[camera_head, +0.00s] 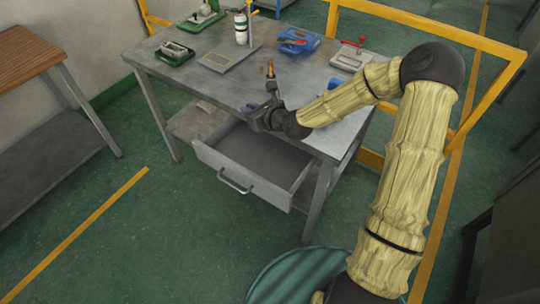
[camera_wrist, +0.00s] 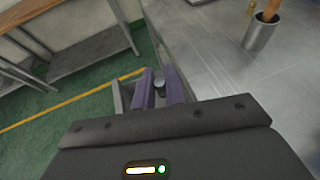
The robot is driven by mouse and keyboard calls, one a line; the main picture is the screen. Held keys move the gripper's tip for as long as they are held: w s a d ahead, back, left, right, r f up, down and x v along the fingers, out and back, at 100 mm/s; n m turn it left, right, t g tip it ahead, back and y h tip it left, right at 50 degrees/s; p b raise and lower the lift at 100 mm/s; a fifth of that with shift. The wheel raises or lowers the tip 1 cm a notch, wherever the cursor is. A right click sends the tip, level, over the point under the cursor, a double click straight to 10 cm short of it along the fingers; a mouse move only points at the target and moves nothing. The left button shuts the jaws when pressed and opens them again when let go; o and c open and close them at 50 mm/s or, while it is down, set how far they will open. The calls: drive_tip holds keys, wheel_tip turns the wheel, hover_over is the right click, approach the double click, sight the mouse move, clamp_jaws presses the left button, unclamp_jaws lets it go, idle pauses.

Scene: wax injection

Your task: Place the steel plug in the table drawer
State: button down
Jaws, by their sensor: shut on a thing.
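The table drawer (camera_head: 240,181) is pulled open at the front of the grey table, and its visible inside looks empty. My gripper (camera_head: 250,114) is over the table's front edge, above and behind the open drawer. In the wrist view, the purple fingers of my gripper (camera_wrist: 162,90) are shut on a small metal piece, which looks like the steel plug (camera_wrist: 159,83). It is mostly hidden between the fingers, and I cannot make it out in the head view.
The table (camera_head: 185,75) carries a blue tray (camera_head: 299,40), a green tray (camera_head: 174,54), a white bottle (camera_head: 241,28) and a red-handled clamp (camera_head: 350,58). A metal cup (camera_wrist: 260,37) with wooden handles stands near my gripper. Yellow rails (camera_head: 440,30) run behind. Floor left of the drawer is clear.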

drive_tip(key=shift+f, duration=0.6)
drive_tip(key=shift+w, duration=0.1)
drive_tip(key=shift+a+f, duration=0.1)
drive_tip(key=shift+a, duration=0.05)
drive_tip(key=shift+f, duration=0.35)
drive_tip(key=b, duration=0.1)
hover_over(253, 154)
wheel_tip(253, 154, down, 12)
drive_tip(key=shift+f, duration=0.2)
drive_tip(key=shift+f, duration=0.15)
drive_tip(key=shift+f, duration=2.15)
drive_tip(key=shift+f, duration=0.1)
